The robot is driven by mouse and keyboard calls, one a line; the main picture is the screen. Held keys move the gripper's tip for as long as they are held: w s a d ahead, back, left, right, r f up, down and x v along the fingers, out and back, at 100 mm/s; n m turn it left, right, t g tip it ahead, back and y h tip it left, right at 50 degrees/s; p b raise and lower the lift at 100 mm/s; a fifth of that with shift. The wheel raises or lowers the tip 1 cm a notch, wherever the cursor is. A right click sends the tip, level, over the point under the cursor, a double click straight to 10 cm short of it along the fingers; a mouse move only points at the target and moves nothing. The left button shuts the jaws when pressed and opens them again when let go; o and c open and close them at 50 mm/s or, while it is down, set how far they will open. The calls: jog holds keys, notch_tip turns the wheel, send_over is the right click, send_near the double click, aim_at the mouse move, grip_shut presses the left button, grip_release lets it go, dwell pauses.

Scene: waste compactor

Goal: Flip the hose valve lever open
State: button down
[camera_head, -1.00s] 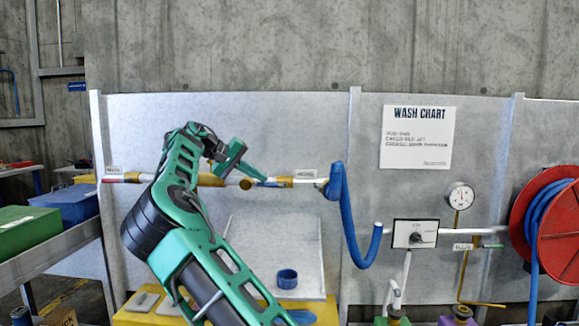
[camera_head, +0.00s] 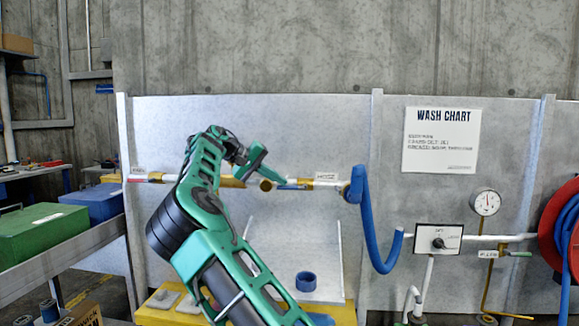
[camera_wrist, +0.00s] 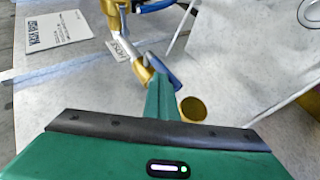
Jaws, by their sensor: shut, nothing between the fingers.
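The blue valve lever (camera_head: 295,187) lies roughly along the horizontal wall pipe, beside a brass fitting (camera_head: 327,177) under a small tag. In the wrist view the blue lever (camera_wrist: 163,72) slants from the brass valve body (camera_wrist: 143,72), near a tag reading HOSE (camera_wrist: 116,49). My gripper (camera_head: 284,180) is shut and empty, with its tip at the lever. In the wrist view my gripper (camera_wrist: 158,88) partly covers the lever's near side. I cannot tell whether they touch.
A round brass fitting (camera_head: 266,185) sits just left of the lever. A blue hose (camera_head: 368,225) hangs to the right. Green (camera_head: 40,232) and blue bins are left.

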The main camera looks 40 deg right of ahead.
jog(key=v, duration=1.2)
jog(key=shift+r, duration=0.5)
jog(key=shift+w+d, duration=0.1)
jog(key=shift+d, duration=0.05)
